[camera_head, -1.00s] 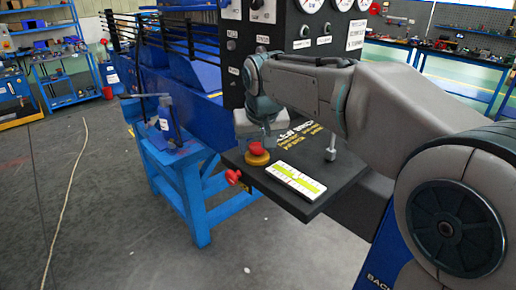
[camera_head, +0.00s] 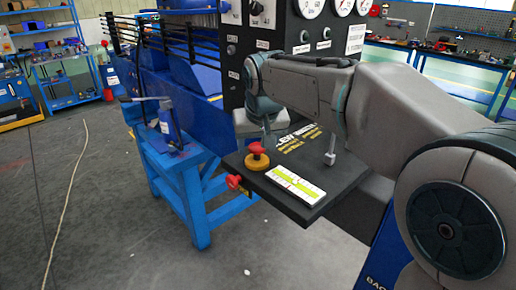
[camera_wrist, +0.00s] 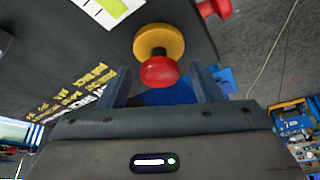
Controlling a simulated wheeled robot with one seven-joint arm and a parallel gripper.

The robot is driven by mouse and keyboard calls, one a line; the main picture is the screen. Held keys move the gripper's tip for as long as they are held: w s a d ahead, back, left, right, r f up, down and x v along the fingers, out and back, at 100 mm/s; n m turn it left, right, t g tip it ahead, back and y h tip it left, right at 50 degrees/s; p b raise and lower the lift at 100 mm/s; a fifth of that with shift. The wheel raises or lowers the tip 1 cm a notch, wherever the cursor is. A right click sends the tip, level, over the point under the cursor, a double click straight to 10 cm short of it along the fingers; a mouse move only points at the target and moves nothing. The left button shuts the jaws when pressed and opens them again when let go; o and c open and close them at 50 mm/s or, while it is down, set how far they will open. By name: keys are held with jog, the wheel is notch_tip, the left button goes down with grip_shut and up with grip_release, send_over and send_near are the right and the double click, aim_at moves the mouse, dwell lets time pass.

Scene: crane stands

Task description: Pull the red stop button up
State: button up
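The red stop button (camera_head: 257,148) stands on a round yellow base (camera_head: 258,163) on the dark panel shelf. In the wrist view the red button (camera_wrist: 160,72) shows in front of the yellow base (camera_wrist: 170,34), with a short dark gap between them. My gripper (camera_wrist: 164,84) is open. Its two fingers are apart, one on each side of the button in the wrist view, with clear space between each finger and the button. In the head view my gripper (camera_head: 266,138) is close to the button, partly hidden by my wrist.
A white and yellow-green label plate (camera_head: 296,185) and a small metal lever (camera_head: 331,150) are on the shelf. A red knob (camera_head: 233,182) sticks out at its front left edge. A blue stand (camera_head: 195,195) with a hand pump is at the left. A gauge panel (camera_head: 300,40) rises behind.

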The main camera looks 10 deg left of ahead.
aim_at(258, 146)
dwell(0.5)
notch_tip(258, 146, up, 7)
jog(key=p, duration=0.5)
jog(key=shift+p, duration=0.4)
jog(key=s+d+f, duration=0.1)
jog(key=s+d, duration=0.2)
jog(key=d, duration=0.2)
jog(key=s+d+f+m+h, duration=0.1)
jog(key=s+d+f, duration=0.1)
jog(key=s+d, duration=0.2)
jog(key=s+d+f+m+b, duration=0.1)
jog(key=s+d+f, duration=0.1)
jog(key=s+d, duration=0.2)
jog(key=shift+s+d+f+h, duration=0.1)
jog(key=shift+d+f+h, duration=0.05)
jog(key=shift+d, duration=0.5)
jog(key=shift+s+d+f+h, duration=0.1)
jog(key=shift+d+h, duration=0.05)
jog(key=shift+d, duration=0.45)
jog(key=s+d+f+m, duration=0.2)
jog(key=s+d+f, duration=0.5)
jog(key=s, duration=0.4)
jog(key=shift+f+g, duration=0.3)
jog(key=shift+f, duration=0.1)
jog(key=shift+d, duration=0.1)
